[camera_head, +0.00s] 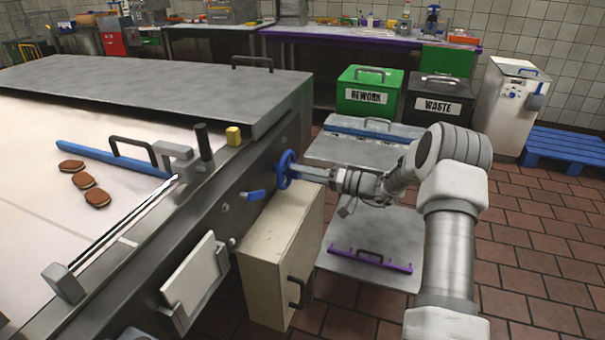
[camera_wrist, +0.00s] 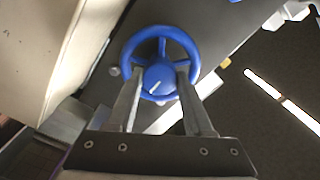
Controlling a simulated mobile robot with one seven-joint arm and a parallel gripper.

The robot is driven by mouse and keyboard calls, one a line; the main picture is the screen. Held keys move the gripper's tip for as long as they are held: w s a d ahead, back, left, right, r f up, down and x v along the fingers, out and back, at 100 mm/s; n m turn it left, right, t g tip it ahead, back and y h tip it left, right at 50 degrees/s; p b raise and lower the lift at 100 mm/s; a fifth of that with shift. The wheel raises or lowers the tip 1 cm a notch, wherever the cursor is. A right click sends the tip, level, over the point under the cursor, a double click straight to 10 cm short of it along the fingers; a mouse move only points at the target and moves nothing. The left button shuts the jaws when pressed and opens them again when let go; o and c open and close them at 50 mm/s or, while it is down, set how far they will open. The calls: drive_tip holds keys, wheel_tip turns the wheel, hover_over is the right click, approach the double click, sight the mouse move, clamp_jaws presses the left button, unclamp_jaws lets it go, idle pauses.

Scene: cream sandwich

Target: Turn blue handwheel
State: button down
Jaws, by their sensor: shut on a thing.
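The blue handwheel (camera_head: 285,169) is mounted on the grey side panel of the conveyor machine. In the wrist view the handwheel (camera_wrist: 160,58) is a blue ring with spokes and a round hub carrying a pale mark. My gripper (camera_head: 318,174) reaches it from the right in the head view. In the wrist view my gripper (camera_wrist: 160,88) has its two fingers on either side of the hub, closed on the handwheel. The fingers cover parts of the lower rim. The exact contact points are hard to see.
A cream box (camera_head: 280,255) with a black handle juts out just below the wheel. Brown sandwich biscuits (camera_head: 84,180) lie on the white belt (camera_head: 35,200). Green and black bins (camera_head: 368,92) stand behind my arm. Tiled floor is open at right.

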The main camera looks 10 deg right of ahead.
drive_tip(key=shift+m, duration=0.3)
drive_tip(key=m, duration=0.2)
drive_tip(key=shift+m, duration=0.4)
drive_tip(key=m+p, duration=0.1)
drive_tip(key=m, duration=0.2)
drive_tip(key=shift+r+m+p, duration=0.1)
drive_tip(key=shift+m+p, duration=0.2)
drive_tip(key=shift+p, duration=0.05)
drive_tip(key=m+p, duration=0.2)
drive_tip(key=m, duration=0.2)
drive_tip(key=shift+m, duration=0.3)
drive_tip(key=m+p, duration=0.1)
drive_tip(key=m, duration=0.2)
drive_tip(key=shift+m+p, duration=0.3)
drive_tip(key=shift+p, duration=0.1)
drive_tip(key=m+p, duration=0.1)
drive_tip(key=m, duration=0.2)
drive_tip(key=shift+m+p, duration=0.3)
drive_tip(key=shift+p, duration=0.05)
drive_tip(key=m+p, duration=0.1)
drive_tip(key=m, duration=0.2)
drive_tip(key=shift+m, duration=0.3)
drive_tip(key=m+p, duration=0.1)
drive_tip(key=m, duration=0.2)
drive_tip(key=shift+m+p, duration=0.3)
drive_tip(key=shift+p, duration=0.1)
drive_tip(key=shift+m+p, duration=0.5)
drive_tip(key=shift+m, duration=1.4)
